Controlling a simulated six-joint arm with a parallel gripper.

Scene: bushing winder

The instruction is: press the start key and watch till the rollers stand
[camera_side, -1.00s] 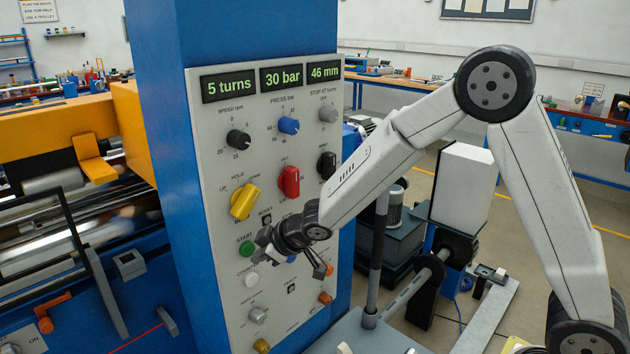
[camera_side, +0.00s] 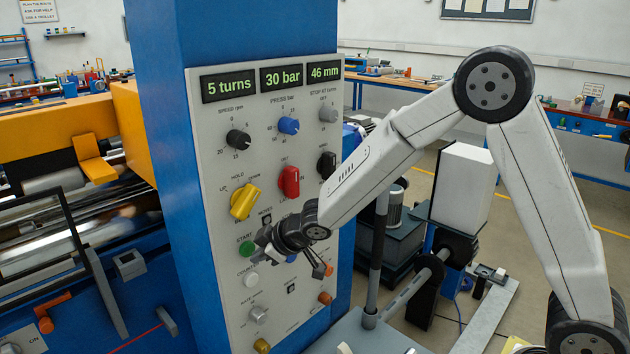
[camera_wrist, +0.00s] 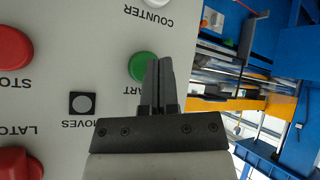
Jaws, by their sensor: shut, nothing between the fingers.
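The green START key (camera_side: 246,248) sits on the grey control panel (camera_side: 240,310), left of my gripper (camera_side: 262,250). In the wrist view, the START key (camera_wrist: 142,66) is partly hidden behind the fingertips of my gripper (camera_wrist: 160,64), which are closed together and empty. Whether they touch the key, I cannot tell. The shiny rollers (camera_side: 75,236) lie in the machine at left, with streaky, blurred highlights. They also show at right in the wrist view (camera_wrist: 222,72). The displays (camera_side: 282,77) read 5 turns, 30 bar and 46 mm.
A yellow selector (camera_side: 244,201), a red selector (camera_side: 289,181) and several knobs stick out around my gripper. The red STOP key (camera_wrist: 12,48), the white COUNTER key (camera_side: 250,280) and a small MOVES lamp (camera_wrist: 83,103) are close by. A grey post (camera_side: 376,255) stands below my arm.

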